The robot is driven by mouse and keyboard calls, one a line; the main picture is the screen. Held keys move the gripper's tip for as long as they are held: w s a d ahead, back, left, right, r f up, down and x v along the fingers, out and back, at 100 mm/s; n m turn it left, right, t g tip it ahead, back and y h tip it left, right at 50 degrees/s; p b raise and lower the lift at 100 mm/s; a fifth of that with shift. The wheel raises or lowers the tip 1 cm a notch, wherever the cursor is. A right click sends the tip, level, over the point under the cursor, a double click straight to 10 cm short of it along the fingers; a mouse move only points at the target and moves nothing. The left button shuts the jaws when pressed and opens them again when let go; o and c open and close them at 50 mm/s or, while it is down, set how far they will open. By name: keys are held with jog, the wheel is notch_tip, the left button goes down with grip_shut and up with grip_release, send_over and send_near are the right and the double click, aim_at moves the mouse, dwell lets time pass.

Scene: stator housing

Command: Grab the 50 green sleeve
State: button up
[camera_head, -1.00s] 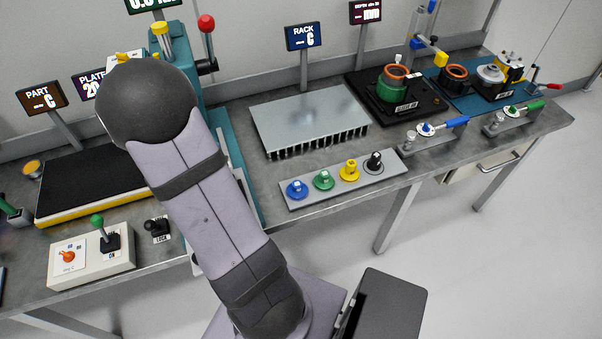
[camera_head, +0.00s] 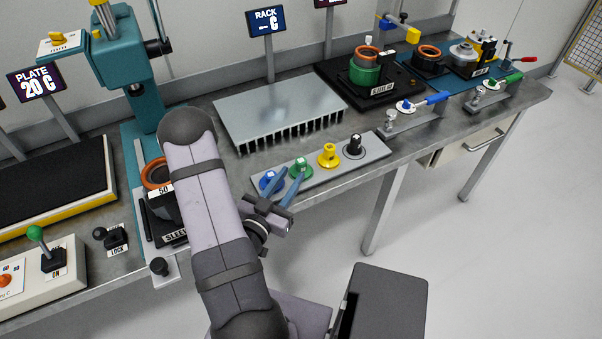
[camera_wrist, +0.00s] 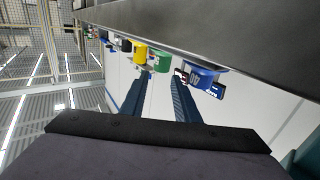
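A green capped part (camera_head: 301,168) stands in the tray (camera_head: 340,168) at the bench's front edge, between a blue part (camera_head: 267,181) and a yellow one (camera_head: 328,155). Its size mark is not readable. My gripper (camera_head: 287,182) is open and empty at the tray's front, with its fingers pointing toward the green part and overlapping the blue and green ones in the head view. In the wrist view, the green part (camera_wrist: 161,61) lies just beyond the gap of my gripper (camera_wrist: 162,78). The blue part (camera_wrist: 203,80) is close by the right finger. Contact cannot be told.
A black knob (camera_head: 354,145) stands at the tray's right end. The finned rack (camera_head: 275,108) lies behind the tray. The teal press (camera_head: 120,62) stands left, over a fixture marked 50. Another green part (camera_head: 364,76) sits in a black fixture. The floor in front is clear.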

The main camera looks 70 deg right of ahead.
aim_at(298, 165)
jog(key=shift+s+d+p, duration=0.2)
jog(key=shift+d+p, duration=0.2)
jog(key=shift+d, duration=0.5)
jog(key=shift+s+d+f+p, duration=0.15)
jog(key=shift+d+p, duration=0.45)
jog(key=shift+d, duration=0.85)
jog(key=shift+s+d+f+p, duration=0.15)
jog(key=shift+d+p, duration=0.4)
jog(key=shift+d, duration=0.85)
jog(key=shift+r, duration=0.1)
grip_shut()
